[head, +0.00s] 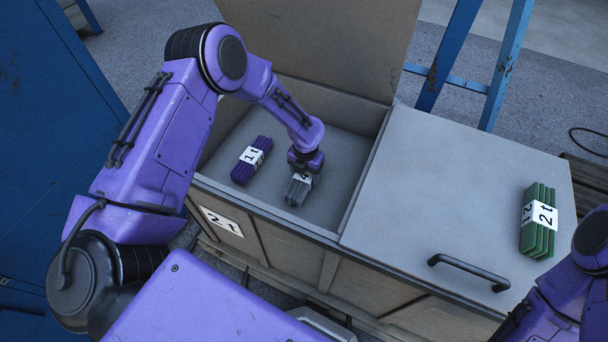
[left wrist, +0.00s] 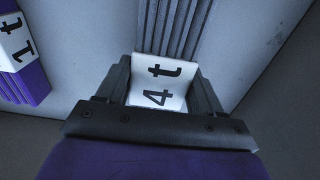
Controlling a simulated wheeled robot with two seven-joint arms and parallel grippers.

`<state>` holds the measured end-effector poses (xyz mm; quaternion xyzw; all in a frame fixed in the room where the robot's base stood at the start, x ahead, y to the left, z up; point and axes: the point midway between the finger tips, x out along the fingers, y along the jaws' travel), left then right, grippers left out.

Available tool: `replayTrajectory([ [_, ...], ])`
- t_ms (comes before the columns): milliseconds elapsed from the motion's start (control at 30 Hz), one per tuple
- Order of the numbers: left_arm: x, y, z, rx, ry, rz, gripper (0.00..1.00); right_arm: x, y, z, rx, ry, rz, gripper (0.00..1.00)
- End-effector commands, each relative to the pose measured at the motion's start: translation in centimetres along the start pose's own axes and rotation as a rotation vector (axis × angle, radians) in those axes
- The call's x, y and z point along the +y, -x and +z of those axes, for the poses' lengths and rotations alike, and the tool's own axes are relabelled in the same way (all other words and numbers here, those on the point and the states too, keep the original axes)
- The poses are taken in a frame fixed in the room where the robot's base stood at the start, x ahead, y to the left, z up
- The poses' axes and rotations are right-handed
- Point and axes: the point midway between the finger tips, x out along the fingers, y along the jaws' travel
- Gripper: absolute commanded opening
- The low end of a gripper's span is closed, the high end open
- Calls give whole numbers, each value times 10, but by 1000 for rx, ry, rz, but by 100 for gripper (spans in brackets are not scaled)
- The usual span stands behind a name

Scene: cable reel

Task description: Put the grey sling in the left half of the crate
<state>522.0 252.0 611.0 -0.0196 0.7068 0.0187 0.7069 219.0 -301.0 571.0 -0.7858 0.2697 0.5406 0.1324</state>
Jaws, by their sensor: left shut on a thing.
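The grey sling (head: 297,193) is a folded bundle with a white "4 t" label, in the open left half of the crate (head: 222,160). My left gripper (head: 303,174) reaches down into that half and is shut on the sling at its label. In the left wrist view the fingers (left wrist: 160,95) sit on both sides of the label, and the grey sling (left wrist: 176,28) runs up past them. The fingertips are partly hidden in the head view. I cannot tell whether the sling touches the crate floor. My right arm shows at the lower right, but its gripper is not in view.
A purple sling (head: 251,160) labelled "1 t" lies left of the grey one. The crate's right half is covered by a closed lid (head: 440,190) with a black handle (head: 468,272). A green sling (head: 539,220) labelled "2 t" lies on it. The left lid (head: 330,45) stands open behind.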

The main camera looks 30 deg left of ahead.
Motion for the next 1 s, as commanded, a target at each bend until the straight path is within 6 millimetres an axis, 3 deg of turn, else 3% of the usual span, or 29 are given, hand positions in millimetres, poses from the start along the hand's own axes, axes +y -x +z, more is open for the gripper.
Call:
replayTrajectory([
  [133,0,-18,1,-2,1,0,9,0,0,0,0,0,0,0],
  [500,0,-24,1,-2,1,0,9,0,-4,2,0,0,0,0],
  [533,0,-24,0,-1,1,0,73,0,-3,1,0,0,0,0],
  [600,0,-23,0,0,1,0,92,0,-3,1,0,0,0,0],
  [867,0,-22,0,0,2,0,92,0,-2,1,0,0,0,0],
  [1000,0,-8,1,-2,2,0,92,0,1,0,0,0,0,0],
])
